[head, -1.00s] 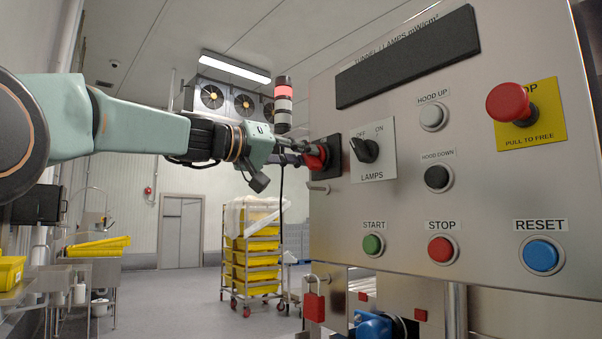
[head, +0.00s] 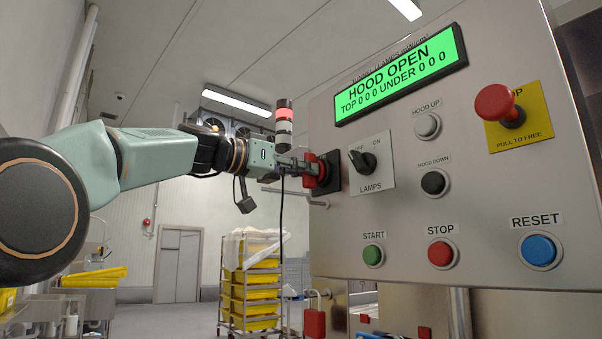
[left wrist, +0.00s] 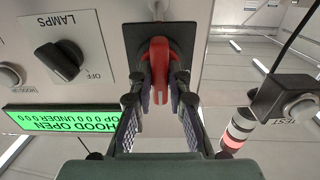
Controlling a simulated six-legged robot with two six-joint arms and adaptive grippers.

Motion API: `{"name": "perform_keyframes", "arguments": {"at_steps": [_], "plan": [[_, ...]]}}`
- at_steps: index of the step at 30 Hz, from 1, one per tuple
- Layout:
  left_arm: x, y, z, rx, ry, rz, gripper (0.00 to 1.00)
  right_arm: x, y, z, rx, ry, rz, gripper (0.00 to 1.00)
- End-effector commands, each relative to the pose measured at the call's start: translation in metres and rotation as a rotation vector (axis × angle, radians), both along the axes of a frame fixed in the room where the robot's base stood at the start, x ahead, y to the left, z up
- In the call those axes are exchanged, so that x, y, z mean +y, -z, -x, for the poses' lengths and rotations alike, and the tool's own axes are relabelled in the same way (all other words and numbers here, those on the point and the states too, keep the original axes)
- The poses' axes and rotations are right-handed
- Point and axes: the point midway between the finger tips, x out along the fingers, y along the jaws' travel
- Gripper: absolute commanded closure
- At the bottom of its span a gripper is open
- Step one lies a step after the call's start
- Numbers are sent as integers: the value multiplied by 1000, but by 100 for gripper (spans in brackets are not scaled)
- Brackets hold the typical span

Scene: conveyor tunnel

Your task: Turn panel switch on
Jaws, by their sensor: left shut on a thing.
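The panel switch is a red rotary handle (head: 314,172) on a black square plate (head: 328,172) at the left edge of the steel control panel (head: 300,250). My left gripper (head: 304,172) is shut on the red handle. In the left wrist view the red handle (left wrist: 160,65) stands between the two fingers (left wrist: 162,105), with its grip in line with them. The display (head: 402,75) is lit green and reads HOOD OPEN. My right gripper is not in view.
The panel also carries a black LAMPS knob (head: 361,160), a red mushroom stop button (head: 497,104), and green START (head: 373,255), red STOP (head: 440,253) and blue RESET (head: 539,250) buttons. A signal tower (head: 284,123) and a rack of yellow crates (head: 250,290) stand behind.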

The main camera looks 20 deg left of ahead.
Motion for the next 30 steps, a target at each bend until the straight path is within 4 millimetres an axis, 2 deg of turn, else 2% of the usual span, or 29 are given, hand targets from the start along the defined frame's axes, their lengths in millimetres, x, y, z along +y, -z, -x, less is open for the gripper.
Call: {"name": "perform_keyframes", "arguments": {"at_steps": [14,15,22,30], "plan": [[0,-3,1,-16,-4,-9,100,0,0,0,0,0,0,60],[0,-3,1,-16,-4,-9,82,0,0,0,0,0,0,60],[0,-2,0,-12,-3,-9,62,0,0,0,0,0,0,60],[0,-1,0,-10,-2,-10,60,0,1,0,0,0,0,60]]}}
